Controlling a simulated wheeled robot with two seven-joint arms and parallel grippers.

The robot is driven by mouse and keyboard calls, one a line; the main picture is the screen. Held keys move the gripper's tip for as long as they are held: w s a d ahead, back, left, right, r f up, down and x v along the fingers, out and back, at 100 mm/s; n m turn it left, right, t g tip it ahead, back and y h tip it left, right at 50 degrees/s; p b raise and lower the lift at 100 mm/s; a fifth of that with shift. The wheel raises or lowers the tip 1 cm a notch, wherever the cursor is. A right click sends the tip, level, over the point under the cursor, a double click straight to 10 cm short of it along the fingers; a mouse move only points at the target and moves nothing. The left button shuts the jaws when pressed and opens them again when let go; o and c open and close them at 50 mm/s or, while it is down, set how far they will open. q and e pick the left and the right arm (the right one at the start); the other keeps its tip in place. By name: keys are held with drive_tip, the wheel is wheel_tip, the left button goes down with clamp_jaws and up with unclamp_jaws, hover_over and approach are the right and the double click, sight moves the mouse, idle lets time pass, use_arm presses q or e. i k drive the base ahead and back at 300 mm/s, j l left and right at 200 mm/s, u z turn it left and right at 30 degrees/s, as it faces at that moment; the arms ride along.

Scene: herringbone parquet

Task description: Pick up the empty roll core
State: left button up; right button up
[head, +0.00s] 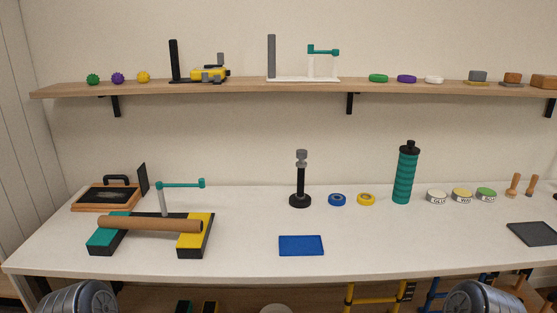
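The empty roll core looks to be the brown cardboard tube (150,224) on the left of the white table. It lies sideways across a stand with a teal block (105,240) at its left end and a yellow block (196,232) at its right end. A grey post with a teal crank arm (182,184) rises just behind the tube. No gripper is seen touching the tube. Neither of my grippers is in view; only grey rounded parts that look like my arms show at the bottom left and bottom right edges.
Behind the stand is a wooden case (106,198). A blue mat (301,245), black post (300,182), tape rolls (366,199), teal bottle (404,175) and several tins (462,195) stand on the table. A wooden shelf (300,87) runs above. The front strip is mostly clear.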

sight(103, 222)
drive_tip(key=j+z, duration=0.3)
drive_tip(key=j, duration=0.6)
drive_tip(key=j+z, duration=0.3)
drive_tip(key=j, duration=0.65)
